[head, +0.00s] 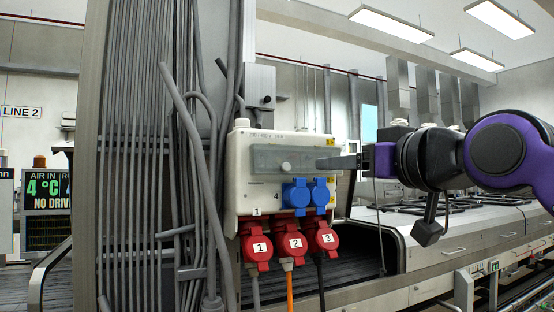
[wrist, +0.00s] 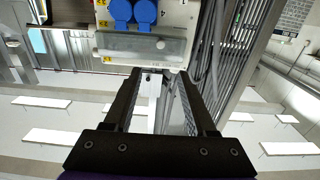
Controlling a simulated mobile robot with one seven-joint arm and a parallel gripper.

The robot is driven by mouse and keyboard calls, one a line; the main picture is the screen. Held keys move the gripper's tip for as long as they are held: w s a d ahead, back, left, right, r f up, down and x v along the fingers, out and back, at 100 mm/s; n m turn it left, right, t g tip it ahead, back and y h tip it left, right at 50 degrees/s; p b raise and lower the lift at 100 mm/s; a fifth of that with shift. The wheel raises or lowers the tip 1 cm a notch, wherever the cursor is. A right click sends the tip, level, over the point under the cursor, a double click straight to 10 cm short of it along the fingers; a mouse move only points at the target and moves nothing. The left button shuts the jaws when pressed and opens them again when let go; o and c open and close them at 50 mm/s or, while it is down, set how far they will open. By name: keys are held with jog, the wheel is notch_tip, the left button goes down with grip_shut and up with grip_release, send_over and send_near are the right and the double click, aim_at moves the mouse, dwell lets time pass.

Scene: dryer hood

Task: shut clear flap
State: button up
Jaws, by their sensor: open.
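The clear flap (head: 285,159) is a smoky see-through cover on the upper front of a pale socket box (head: 243,186). The pictures do not clearly show whether it is fully shut or stands slightly out. In the wrist view, which is upside down, the flap (wrist: 145,48) lies just beyond my fingertips. My gripper (head: 337,162) is at the right of the box, level with the flap, and points left towards it. In the wrist view my gripper (wrist: 160,76) has its two dark fingers apart with nothing between them. I see no clear contact with the flap.
Blue sockets (head: 309,194) sit below the flap, and red numbered plugs (head: 289,243) with hanging cables are under the box. Vertical grey conduits (head: 150,150) run left of the box. A long machine with a belt (head: 350,252) stands behind. The space right of the box holds my arm.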

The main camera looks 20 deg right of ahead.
aim_at(287, 167)
jog(key=w, duration=0.5)
jog(key=w+p, duration=0.1)
jog(key=w, duration=0.5)
jog(key=w+p, duration=0.1)
jog(key=w, duration=0.5)
jog(key=shift+w+a+f, duration=0.1)
jog(key=shift+w+a, duration=0.05)
jog(key=shift+a, duration=0.25)
grip_shut()
dwell(0.5)
